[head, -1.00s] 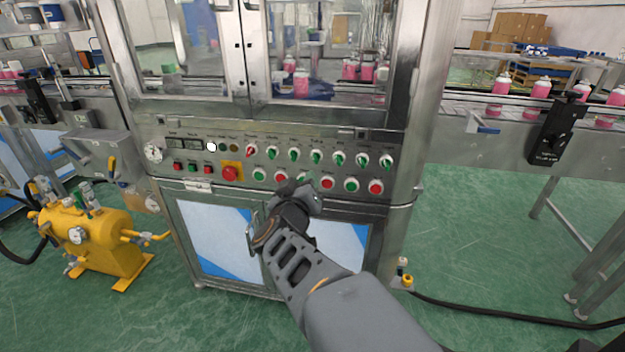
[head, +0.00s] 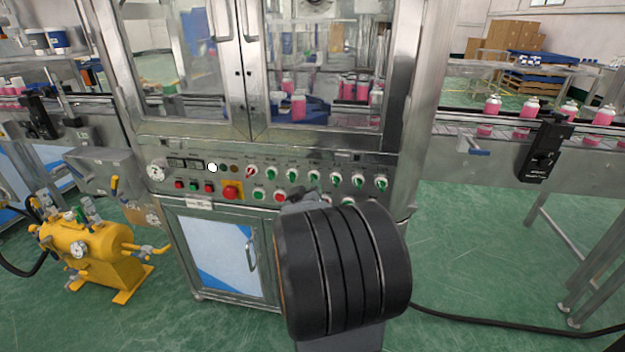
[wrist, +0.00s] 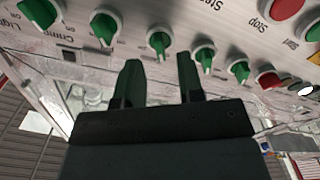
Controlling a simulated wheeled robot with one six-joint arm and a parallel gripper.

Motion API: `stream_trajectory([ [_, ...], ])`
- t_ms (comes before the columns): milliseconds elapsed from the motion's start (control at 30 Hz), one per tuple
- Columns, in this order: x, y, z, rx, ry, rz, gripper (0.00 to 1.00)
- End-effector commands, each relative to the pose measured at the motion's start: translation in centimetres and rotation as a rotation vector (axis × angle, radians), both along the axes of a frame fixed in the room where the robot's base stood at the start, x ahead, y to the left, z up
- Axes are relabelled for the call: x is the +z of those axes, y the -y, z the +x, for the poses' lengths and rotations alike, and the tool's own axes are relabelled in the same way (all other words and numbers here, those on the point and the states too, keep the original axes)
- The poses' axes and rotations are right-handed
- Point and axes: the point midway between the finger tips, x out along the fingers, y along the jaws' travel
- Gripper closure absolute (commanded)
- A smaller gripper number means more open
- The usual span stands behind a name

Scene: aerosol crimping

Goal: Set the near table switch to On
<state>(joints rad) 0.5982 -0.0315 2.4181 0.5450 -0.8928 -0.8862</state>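A row of green selector switches (head: 315,177) runs along the cabinet's control panel, with one red switch (head: 251,171) at its left end. Their labels are too small to read in the head view, so I cannot tell which is the near table switch. In the wrist view the panel appears upside down. My gripper (wrist: 160,78) is open and empty, its two dark green fingers apart. One green switch (wrist: 158,42) lies just beyond the gap between the fingertips, not clasped; its label is hidden by my gripper. In the head view my wrist hides the fingers.
Red and green push buttons (head: 258,193) sit below the switches, partly hidden by my arm. A red emergency button (head: 231,190) is to the left. Glass doors (head: 320,60) stand above the panel. A yellow pump (head: 85,250) is at left, a conveyor with pink cans (head: 528,112) at right.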

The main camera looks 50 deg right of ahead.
Motion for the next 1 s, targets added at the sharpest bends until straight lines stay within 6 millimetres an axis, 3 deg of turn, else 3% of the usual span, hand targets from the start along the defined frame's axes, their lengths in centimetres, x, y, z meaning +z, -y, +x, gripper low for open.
stream_trajectory([
  [300,0.0,3.0,1.8,0.000,0.001,-0.001,0.65],
  [733,0.0,3.5,2.2,0.000,-0.001,-0.001,0.65],
  [1000,0.0,3.5,2.1,0.000,-0.001,-0.001,0.89],
])
